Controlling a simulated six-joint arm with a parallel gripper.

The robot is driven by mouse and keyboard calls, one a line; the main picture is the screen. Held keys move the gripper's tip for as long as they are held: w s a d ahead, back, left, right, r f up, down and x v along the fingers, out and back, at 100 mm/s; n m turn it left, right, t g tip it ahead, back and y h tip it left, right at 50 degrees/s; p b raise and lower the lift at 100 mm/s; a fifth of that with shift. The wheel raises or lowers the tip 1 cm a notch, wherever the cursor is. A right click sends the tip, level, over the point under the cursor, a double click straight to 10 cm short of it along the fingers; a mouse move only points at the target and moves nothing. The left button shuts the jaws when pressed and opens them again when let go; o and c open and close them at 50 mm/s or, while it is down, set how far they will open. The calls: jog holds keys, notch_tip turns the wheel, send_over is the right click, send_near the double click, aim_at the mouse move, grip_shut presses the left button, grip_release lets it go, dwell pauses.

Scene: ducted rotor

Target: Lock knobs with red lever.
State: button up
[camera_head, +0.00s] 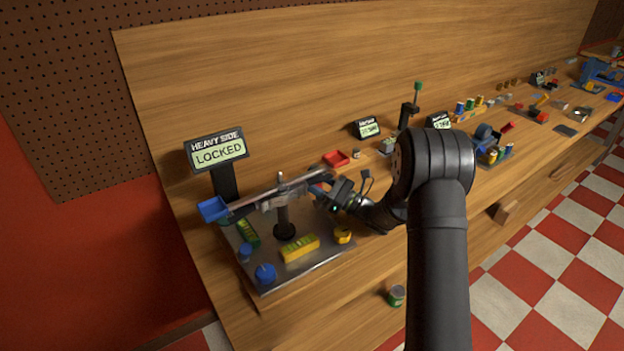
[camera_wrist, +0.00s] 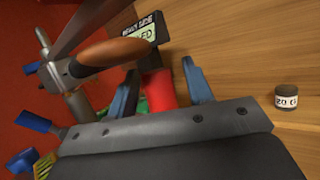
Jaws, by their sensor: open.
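A balance (camera_head: 284,200) with a long tilted beam stands on a grey base plate (camera_head: 300,277). Its blue pan (camera_head: 212,209) is at the left end and a red pan (camera_head: 336,159) is near the right end. Blue knobs (camera_head: 265,274) stand at the plate's front left. The sign (camera_head: 218,151) reads "HEAVY SIDE LOCKED". My gripper (camera_head: 326,192) is at the beam's right end; in the wrist view its blue fingers (camera_wrist: 160,88) are apart. A red part (camera_wrist: 158,88) shows between or beyond them; I cannot tell whether it is the lever or whether they touch it.
A yellow block (camera_head: 299,248) and a small yellow object (camera_head: 342,235) sit on the plate. A dark jar marked "20 G" (camera_wrist: 287,97) stands on the wood. A green-topped post (camera_head: 409,110) and other stations line the bench to the right. A can (camera_head: 397,295) stands near the front edge.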

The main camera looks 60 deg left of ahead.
jog(key=v, duration=0.5)
jog(key=w+d, duration=0.6)
jog(key=d, duration=0.4)
jog(key=shift+w+a, duration=0.1)
jog(key=shift+a+n, duration=0.15)
jog(key=shift+n, duration=0.15)
jog(key=c, duration=0.6)
jog(key=a+n+g+h, duration=0.1)
jog(key=a+n, duration=0.1)
jog(key=n, duration=0.1)
jog(key=w+a+n+g+h, duration=0.1)
jog(key=a+n+h, duration=0.1)
jog(key=n, duration=0.2)
jog(key=w+a+n+g+h, duration=0.1)
jog(key=a+n+h, duration=0.1)
jog(key=n, duration=0.2)
jog(key=shift+w+a+r, duration=0.1)
jog(key=shift+a+r, duration=0.1)
jog(key=shift+a, duration=0.05)
grip_shut()
jog(key=w+a+n+h, duration=0.2)
jog(key=a+n+h, duration=0.35)
jog(key=n, duration=0.55)
jog(key=s+a, duration=0.2)
jog(key=s, duration=0.7)
jog(key=shift+s+r+n, duration=0.25)
jog(key=shift+s+n, duration=0.05)
jog(key=shift+s, duration=0.05)
